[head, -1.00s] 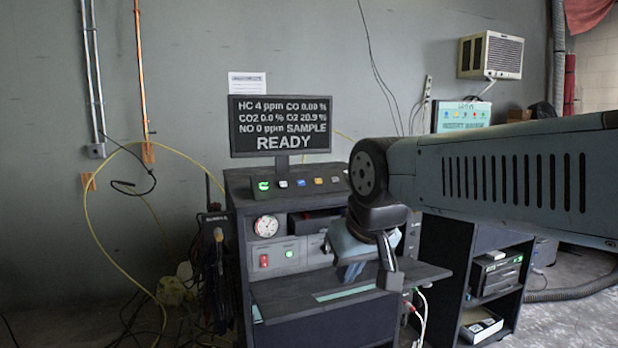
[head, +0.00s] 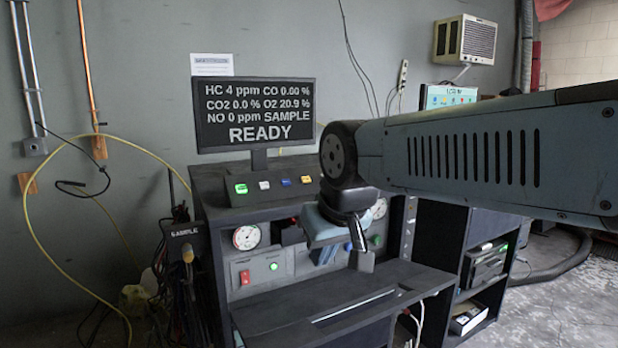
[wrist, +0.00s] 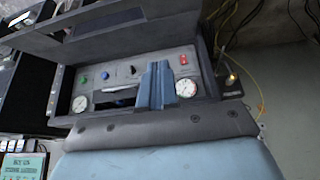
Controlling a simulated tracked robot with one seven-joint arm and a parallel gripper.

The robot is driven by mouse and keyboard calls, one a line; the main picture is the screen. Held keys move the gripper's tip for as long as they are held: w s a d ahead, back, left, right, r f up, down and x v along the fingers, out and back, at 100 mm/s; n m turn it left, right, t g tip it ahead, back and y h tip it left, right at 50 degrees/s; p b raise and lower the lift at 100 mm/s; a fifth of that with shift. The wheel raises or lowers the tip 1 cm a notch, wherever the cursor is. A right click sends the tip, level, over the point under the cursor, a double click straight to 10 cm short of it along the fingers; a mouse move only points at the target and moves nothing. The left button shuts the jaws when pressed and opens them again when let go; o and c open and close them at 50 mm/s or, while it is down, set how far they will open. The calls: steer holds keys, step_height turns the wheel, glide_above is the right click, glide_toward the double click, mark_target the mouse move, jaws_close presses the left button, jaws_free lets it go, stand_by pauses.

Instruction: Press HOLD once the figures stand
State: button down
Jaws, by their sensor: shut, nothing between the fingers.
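The dark display (head: 255,115) reads HC 4 ppm, CO 0.00 %, CO2 0.0 %, O2 20.9 %, NO 0 ppm, SAMPLE and READY. Below it, the console ledge carries a lit green button (head: 241,188), a white button (head: 264,185), a blue button (head: 286,182) and an orange button (head: 307,179). I cannot read their labels; my arm hides the ledge's right end. My gripper (head: 327,255) is shut and empty, in front of the console's gauge panel and below the button row. In the wrist view, my fingers (wrist: 155,85) lie together over that panel, between two gauges.
The gauge panel has a red switch (head: 244,277), a green-lit button (head: 274,266) and a white gauge (head: 246,237). A dark shelf (head: 350,303) juts out below. Cables and a yellow hose (head: 40,220) hang at left. A shelf unit (head: 480,270) stands at right.

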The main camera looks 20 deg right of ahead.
steer(key=w+r+m+t+y, duration=0.1)
steer(key=w+r+m+y, duration=0.15)
steer(key=w+m, duration=0.4)
steer(key=w+r+m+t+y, duration=0.2)
steer(key=w+m+y, duration=0.2)
steer(key=w, duration=0.6)
steer(key=w+d+r+m+t+h, duration=0.1)
steer(key=w+d+m+t, duration=0.3)
steer(key=d, duration=0.6)
steer(key=w+d+r+m+t+h, duration=0.2)
steer(key=w+d+r+m+t, duration=0.2)
steer(key=w+d+m, duration=0.5)
steer(key=d, duration=0.2)
steer(key=shift+d+r, duration=0.2)
steer(key=shift+d, duration=0.1)
steer(key=shift+f+h, duration=0.1)
steer(key=shift+h, duration=0.15)
steer(key=shift+w+a+f, duration=0.1)
steer(key=shift+w+f, duration=1.3)
steer(key=shift+f, duration=0.25)
steer(key=shift+w+f, duration=1.4)
steer(key=shift+f, duration=0.25)
